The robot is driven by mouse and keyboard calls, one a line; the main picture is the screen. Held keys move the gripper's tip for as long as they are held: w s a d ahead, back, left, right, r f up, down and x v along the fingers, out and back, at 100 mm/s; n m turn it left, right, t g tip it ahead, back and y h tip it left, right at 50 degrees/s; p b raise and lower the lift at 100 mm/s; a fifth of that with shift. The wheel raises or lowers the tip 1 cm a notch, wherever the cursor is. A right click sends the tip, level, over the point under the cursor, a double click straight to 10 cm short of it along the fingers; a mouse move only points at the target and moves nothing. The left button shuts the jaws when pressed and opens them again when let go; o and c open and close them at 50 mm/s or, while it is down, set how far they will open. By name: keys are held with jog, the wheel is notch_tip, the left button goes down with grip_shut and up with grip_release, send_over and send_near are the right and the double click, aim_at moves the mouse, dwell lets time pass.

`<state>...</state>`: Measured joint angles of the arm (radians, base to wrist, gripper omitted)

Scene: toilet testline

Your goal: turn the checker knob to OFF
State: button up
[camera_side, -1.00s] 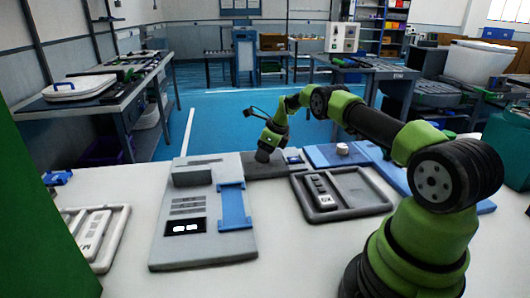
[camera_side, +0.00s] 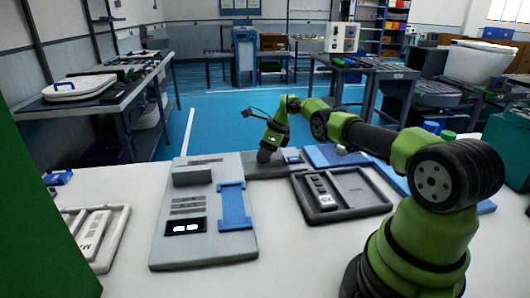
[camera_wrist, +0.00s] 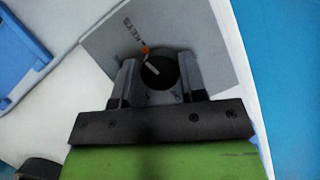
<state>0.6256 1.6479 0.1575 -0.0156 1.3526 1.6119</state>
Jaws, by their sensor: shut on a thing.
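The checker knob (camera_wrist: 152,81) is round and black with a pale pointer line, on a grey plate (camera_wrist: 108,42) in the wrist view. The pointer line slants across the knob's face. A small red mark sits at the knob's upper left edge, beside printed lettering. My gripper (camera_wrist: 159,75) has one finger on each side of the knob and is shut on it. In the side view my gripper (camera_side: 265,155) is down at the grey plate behind the grey test panel. The knob is hidden there.
The light grey test panel (camera_side: 205,247) with a blue bracket (camera_side: 233,208) stands left of centre. A dark tray (camera_side: 360,207) with small parts lies to its right. A white tray (camera_side: 119,235) is at the left. Blue plates lie behind the dark tray.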

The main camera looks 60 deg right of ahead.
jog(key=o, duration=0.9)
jog(key=shift+m+h, duration=0.3)
jog(key=shift+m, duration=0.5)
jog(key=a+v, duration=0.1)
jog(key=v, duration=1)
jog(key=s+a+r+n, duration=0.3)
jog(key=a+r+n, duration=0.4)
jog(key=a+r, duration=0.1)
jog(key=s+a+r+n+t, duration=0.1)
jog(key=s+a+r+n, duration=0.2)
jog(key=a+r+n, duration=0.4)
jog(key=shift+a+r, duration=0.85)
jog(key=shift+r, duration=0.45)
